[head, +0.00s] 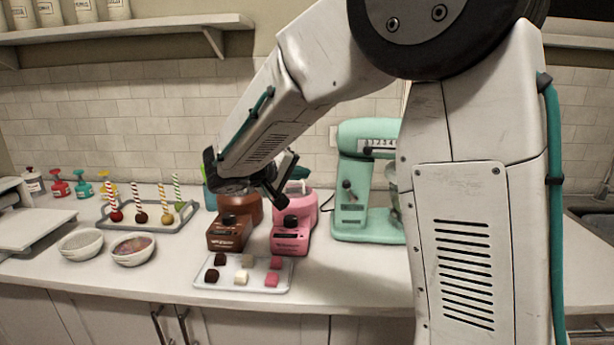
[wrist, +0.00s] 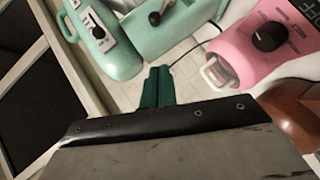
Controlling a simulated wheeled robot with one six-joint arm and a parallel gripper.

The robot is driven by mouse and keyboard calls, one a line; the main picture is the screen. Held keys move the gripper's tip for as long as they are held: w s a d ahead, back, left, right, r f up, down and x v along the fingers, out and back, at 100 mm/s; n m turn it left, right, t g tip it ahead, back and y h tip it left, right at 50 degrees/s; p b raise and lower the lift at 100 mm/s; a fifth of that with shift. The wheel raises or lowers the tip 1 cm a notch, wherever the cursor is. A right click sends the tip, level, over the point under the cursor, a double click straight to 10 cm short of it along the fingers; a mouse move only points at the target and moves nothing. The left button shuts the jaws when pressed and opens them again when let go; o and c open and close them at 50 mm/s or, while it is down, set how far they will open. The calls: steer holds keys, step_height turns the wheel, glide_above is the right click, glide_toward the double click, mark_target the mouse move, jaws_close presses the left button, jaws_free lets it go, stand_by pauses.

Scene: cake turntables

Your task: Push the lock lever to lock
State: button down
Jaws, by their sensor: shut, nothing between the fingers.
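The mint-green stand mixer (head: 352,222) stands on the counter, partly hidden behind my arm. A small lever with a dark knob (head: 347,185) is on its side; I take this as the lock lever. In the wrist view the mixer (wrist: 120,57) is at the top left, and a dark knob, probably the lever's, shows at its upper part (wrist: 155,18). My gripper (wrist: 157,82) has its teal fingers together and empty, pointing toward the mixer and apart from it. In the head view my gripper (head: 288,168) is left of the mixer, above the melting pots.
A pink pot (head: 291,240) and a brown pot (head: 229,232) stand left of the mixer. A tray of sweets (head: 226,284) lies in front of them. Bowls (head: 80,244) and a tray of cake pops (head: 150,222) are farther left. The counter before the mixer is clear.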

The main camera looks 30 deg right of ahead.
mark_target(350, 193)
steer(key=x, duration=0.3)
steer(key=s+x, duration=0.1)
steer(key=x, duration=0.5)
steer(key=shift+s+d+f, duration=0.3)
steer(key=shift+d, duration=0.1)
steer(key=shift+s+d+f, duration=0.35)
steer(key=shift+d+f, duration=0.05)
steer(key=shift+d, duration=0.15)
steer(key=shift+a+r, duration=0.1)
